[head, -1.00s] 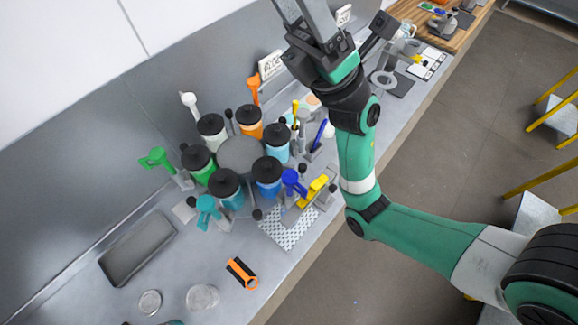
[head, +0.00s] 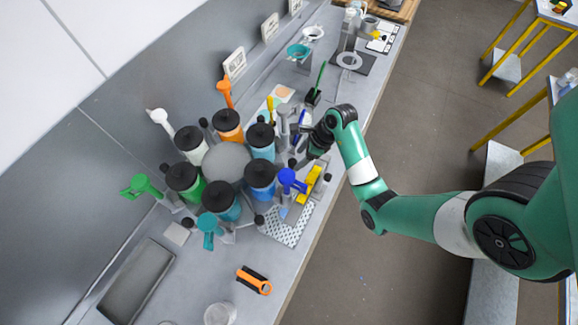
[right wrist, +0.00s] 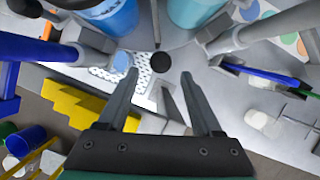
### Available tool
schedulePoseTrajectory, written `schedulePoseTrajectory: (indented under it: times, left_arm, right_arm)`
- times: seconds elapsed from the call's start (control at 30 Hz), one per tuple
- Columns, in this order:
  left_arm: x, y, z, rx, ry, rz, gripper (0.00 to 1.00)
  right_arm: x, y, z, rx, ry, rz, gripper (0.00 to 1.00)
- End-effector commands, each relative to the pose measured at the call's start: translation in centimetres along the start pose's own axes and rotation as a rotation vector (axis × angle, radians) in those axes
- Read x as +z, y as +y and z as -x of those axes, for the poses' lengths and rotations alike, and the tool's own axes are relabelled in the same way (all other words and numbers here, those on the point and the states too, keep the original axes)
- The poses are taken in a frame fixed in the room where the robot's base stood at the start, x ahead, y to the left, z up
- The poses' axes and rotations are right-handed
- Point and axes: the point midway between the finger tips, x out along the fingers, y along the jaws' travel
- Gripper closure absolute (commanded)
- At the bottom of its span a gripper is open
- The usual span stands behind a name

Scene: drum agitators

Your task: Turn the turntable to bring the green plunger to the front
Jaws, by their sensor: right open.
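The turntable's round grey hub (head: 227,162) stands at the left of the bench in the head view, ringed by black-lidded drums. The green plunger (head: 140,186) stands at its left, beside the green drum (head: 186,184). The blue plunger (head: 291,181) is at the front right, near the blue drum (head: 260,179). My right gripper (head: 305,155) is low at the turntable's right side, partly hidden in the head view. In the right wrist view its fingers (right wrist: 159,78) are open and empty, with a black knob (right wrist: 155,61) on a thin rod beyond and between the tips. My left gripper is not seen.
A teal plunger (head: 208,229), white plunger (head: 160,118) and orange plunger (head: 224,92) stand around the drums. A yellow stepped block (right wrist: 75,108) is close left of my right fingers. A grey tray (head: 138,281) and orange-black tool (head: 254,280) lie on the bench.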

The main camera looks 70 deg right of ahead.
Motion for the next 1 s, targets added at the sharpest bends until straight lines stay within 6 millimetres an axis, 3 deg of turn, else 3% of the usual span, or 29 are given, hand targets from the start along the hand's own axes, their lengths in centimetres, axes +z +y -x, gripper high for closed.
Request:
schedulePoseTrajectory:
  times: [0.2,0.4,0.77,1.0]
  left_arm:
    - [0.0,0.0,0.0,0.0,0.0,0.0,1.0]
    - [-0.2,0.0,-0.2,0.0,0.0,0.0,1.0]
    - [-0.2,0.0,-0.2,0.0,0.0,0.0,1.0]
    - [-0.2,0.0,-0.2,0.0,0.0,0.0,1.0]
  right_arm:
    - [0.0,0.1,-5.1,0.004,0.003,0.001,0.33]
    - [0.1,0.0,-8.2,0.001,-0.001,0.001,0.33]
    - [0.1,0.0,-9.1,-0.002,-0.003,0.002,0.33]
    - [0.1,0.0,-9.1,-0.002,-0.003,0.001,0.73]
